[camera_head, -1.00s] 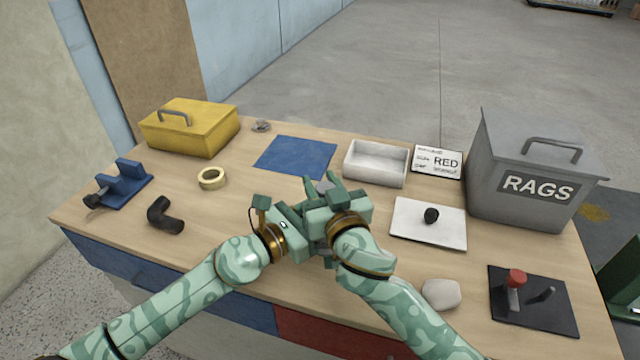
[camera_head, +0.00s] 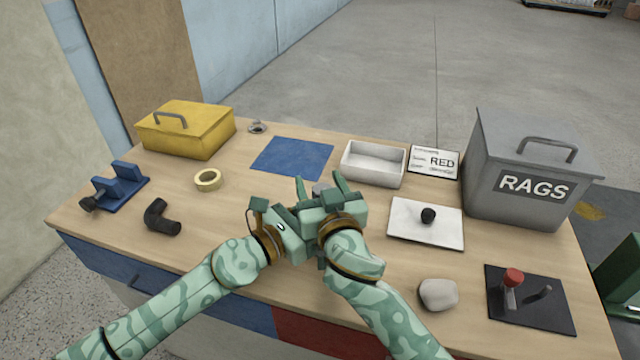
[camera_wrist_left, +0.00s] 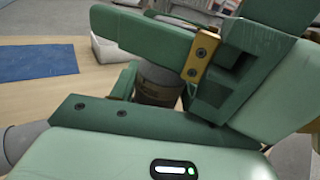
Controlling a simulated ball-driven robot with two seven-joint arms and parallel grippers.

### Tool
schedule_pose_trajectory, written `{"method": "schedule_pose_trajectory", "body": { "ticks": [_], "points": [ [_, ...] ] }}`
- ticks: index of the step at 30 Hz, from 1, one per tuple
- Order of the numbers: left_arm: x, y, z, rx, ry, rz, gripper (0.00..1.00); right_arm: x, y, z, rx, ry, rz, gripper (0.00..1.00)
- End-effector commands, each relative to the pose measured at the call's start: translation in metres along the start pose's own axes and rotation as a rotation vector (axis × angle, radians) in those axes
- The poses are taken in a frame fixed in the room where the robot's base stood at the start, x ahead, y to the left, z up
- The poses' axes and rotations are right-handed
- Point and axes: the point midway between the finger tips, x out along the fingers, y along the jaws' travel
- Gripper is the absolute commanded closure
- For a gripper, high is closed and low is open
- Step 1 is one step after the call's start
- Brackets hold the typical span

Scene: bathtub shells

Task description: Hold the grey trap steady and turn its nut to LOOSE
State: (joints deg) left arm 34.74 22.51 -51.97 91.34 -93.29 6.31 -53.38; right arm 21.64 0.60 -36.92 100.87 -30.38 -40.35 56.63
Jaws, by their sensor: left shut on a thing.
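The grey trap (camera_head: 320,187) is mostly hidden by my grippers in the head view; only a small grey top shows between the right fingers. In the left wrist view a grey-brown round part (camera_wrist_left: 158,86) stands between green gripper parts, and a grey pipe piece (camera_wrist_left: 22,142) shows at the left edge. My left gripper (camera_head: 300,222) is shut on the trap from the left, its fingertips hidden. My right gripper (camera_head: 321,184) is over the trap, its fingers spread on either side of the grey top with gaps showing. The nut's marking cannot be read.
A blue mat (camera_head: 292,158) and white tray (camera_head: 373,165) lie beyond the grippers. A white plate with a black knob (camera_head: 428,215) and a pale stone (camera_head: 438,294) are to the right. A black elbow (camera_head: 162,217) and tape roll (camera_head: 208,180) are left.

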Motion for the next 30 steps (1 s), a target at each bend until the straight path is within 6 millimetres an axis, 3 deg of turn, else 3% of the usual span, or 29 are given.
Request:
{"method": "schedule_pose_trajectory", "body": {
  "ticks": [7, 15, 21, 30],
  "points": [
    [0.000, 0.000, -0.002, -0.003, 0.004, 0.000, 0.81, -0.017, -0.001, 0.002, 0.003, -0.003, -0.002, 0.44],
    [0.000, 0.000, -0.002, -0.003, 0.003, 0.000, 0.81, -0.079, 0.000, 0.002, 0.002, -0.004, 0.000, 0.44],
    [0.000, 0.000, -0.002, -0.003, 0.003, 0.000, 0.81, -0.112, 0.000, 0.001, 0.002, -0.002, 0.000, 0.44],
    [0.000, 0.000, -0.001, -0.002, 0.003, 0.000, 0.81, -0.120, 0.000, 0.001, -0.001, 0.000, 0.000, 0.44]
  ]
}}
